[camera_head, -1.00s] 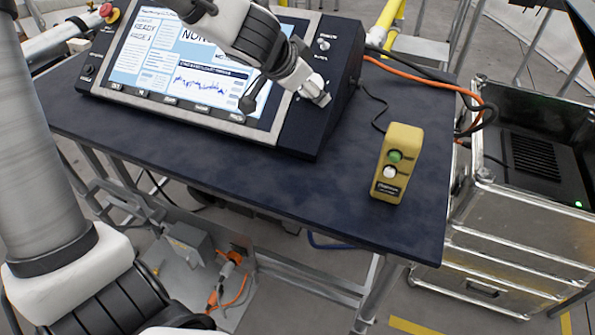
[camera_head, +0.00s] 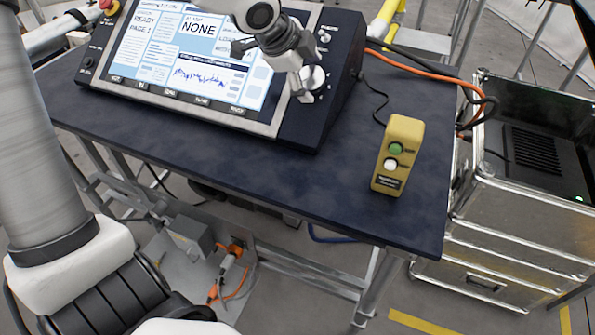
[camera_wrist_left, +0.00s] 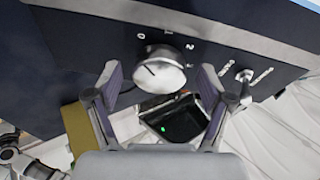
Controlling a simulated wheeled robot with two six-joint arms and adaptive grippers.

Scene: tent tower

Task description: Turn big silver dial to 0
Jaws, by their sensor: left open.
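The big silver dial (camera_head: 313,77) sits on the right part of the sloped console front, partly behind my left gripper (camera_head: 303,92). In the left wrist view the dial (camera_wrist_left: 165,72) shows close up, with the marks 0, 1 and 2 printed around it. A dark line shows on the left part of its face; I cannot tell for sure which mark it points at. My left gripper (camera_wrist_left: 161,92) is open, with its two fingers apart on either side of the dial's lower part. No clear contact shows. My right gripper is not in view.
A small toggle switch (camera_wrist_left: 243,82) sits right of the dial, close to a finger. The console screen (camera_head: 190,55) is to the left. A yellow button box (camera_head: 397,155) stands on the dark table (camera_head: 240,165). Cables (camera_head: 425,70) run at the right.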

